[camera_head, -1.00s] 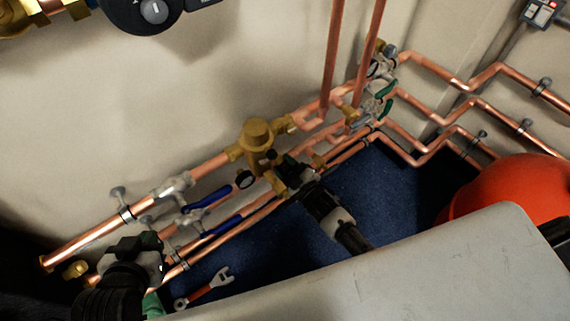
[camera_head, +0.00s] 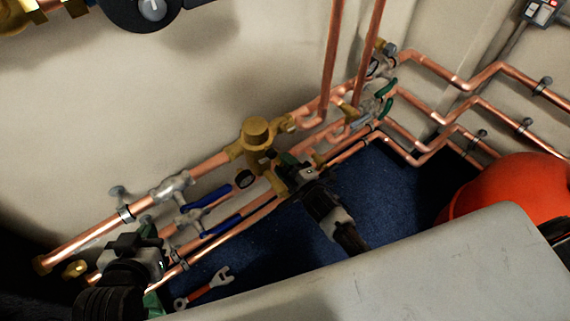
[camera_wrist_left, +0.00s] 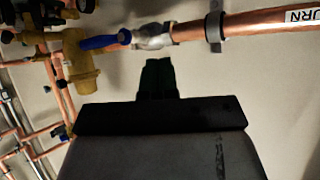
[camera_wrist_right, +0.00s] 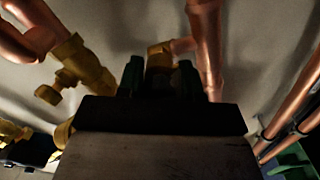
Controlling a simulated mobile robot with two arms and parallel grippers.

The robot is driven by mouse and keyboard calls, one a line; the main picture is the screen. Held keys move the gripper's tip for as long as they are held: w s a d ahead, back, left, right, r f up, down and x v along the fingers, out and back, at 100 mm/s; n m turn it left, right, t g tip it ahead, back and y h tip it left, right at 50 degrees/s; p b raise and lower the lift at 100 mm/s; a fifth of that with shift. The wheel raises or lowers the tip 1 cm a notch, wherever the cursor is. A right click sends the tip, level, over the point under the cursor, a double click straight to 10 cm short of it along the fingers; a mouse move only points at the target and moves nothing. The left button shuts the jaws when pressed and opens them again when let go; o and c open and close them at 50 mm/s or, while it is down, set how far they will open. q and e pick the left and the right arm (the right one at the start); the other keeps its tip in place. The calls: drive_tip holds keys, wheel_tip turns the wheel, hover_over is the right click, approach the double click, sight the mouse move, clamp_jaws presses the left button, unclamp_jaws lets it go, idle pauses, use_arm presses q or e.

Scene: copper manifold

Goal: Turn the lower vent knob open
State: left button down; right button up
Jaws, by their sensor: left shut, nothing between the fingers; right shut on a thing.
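My right gripper (camera_head: 284,170) reaches the pipework just right of the large brass fitting (camera_head: 257,142). In the right wrist view its two fingers (camera_wrist_right: 160,80) are closed on a small brass piece (camera_wrist_right: 159,60), which looks like the lower vent knob; the fingers hide its sides. The head view does not show the knob clearly, as the gripper covers it. My left gripper (camera_head: 150,236) is at the lower left, in front of the pipes. In the left wrist view its fingertips (camera_wrist_left: 158,66) are together and empty, just below a pipe valve.
A wrench (camera_head: 205,287) lies on the blue floor (camera_head: 370,195). A red rounded vessel (camera_head: 515,195) stands at the right. A grey surface fills the lower right.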

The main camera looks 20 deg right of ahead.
drive_tip(key=o, duration=0.9)
drive_tip(key=shift+s+d, duration=0.1)
drive_tip(key=shift+s, duration=0.1)
use_arm(q)
drive_tip(key=s+a+f+g+y+p, duration=0.1)
drive_tip(key=s+a+f+g+p, duration=0.1)
drive_tip(key=s+g, duration=0.4)
drive_tip(key=shift+s+a+f+y, duration=0.35)
drive_tip(key=shift+s+f, duration=0.2)
drive_tip(key=shift+f, duration=0.35)
use_arm(e)
drive_tip(key=v, duration=1)
drive_tip(key=shift+s, duration=0.2)
